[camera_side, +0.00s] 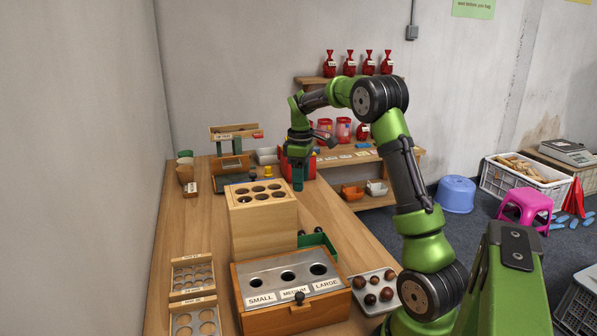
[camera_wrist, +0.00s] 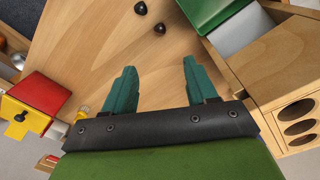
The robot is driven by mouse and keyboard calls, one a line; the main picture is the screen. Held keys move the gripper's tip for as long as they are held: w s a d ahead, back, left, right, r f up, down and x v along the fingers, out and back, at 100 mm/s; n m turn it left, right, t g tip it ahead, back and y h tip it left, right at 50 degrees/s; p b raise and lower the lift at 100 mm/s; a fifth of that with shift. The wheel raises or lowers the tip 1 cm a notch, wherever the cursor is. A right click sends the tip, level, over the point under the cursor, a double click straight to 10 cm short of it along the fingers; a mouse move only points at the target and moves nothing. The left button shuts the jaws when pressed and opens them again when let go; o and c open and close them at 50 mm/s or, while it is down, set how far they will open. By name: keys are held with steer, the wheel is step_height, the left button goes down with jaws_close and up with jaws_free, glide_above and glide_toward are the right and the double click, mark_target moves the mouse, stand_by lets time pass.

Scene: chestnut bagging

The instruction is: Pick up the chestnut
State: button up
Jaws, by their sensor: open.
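Two dark brown chestnuts lie on the bare wooden table in the wrist view, one near the top edge (camera_wrist: 140,8) and one just below and right of it (camera_wrist: 159,28). My gripper (camera_wrist: 159,68) is open and empty, its two teal fingers apart. The chestnuts show beyond the fingertips, apart from them. In the side view, my gripper (camera_side: 298,180) points down over the table, behind the wooden block with holes. Several more chestnuts (camera_side: 372,299) sit on a pale tray (camera_side: 352,281) at the front right.
A wooden sorting box (camera_side: 291,293) labelled SMALL, MEDIUM and LARGE stands in front. The wooden block with holes (camera_side: 262,220) stands behind it. A green tray (camera_wrist: 208,12) lies right of the chestnuts in the wrist view. A red and yellow object (camera_wrist: 38,98) is at left.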

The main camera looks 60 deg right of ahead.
mark_target(301, 231)
steer(key=f, duration=1.7)
steer(key=shift+d, duration=0.2)
steer(key=c, duration=0.9)
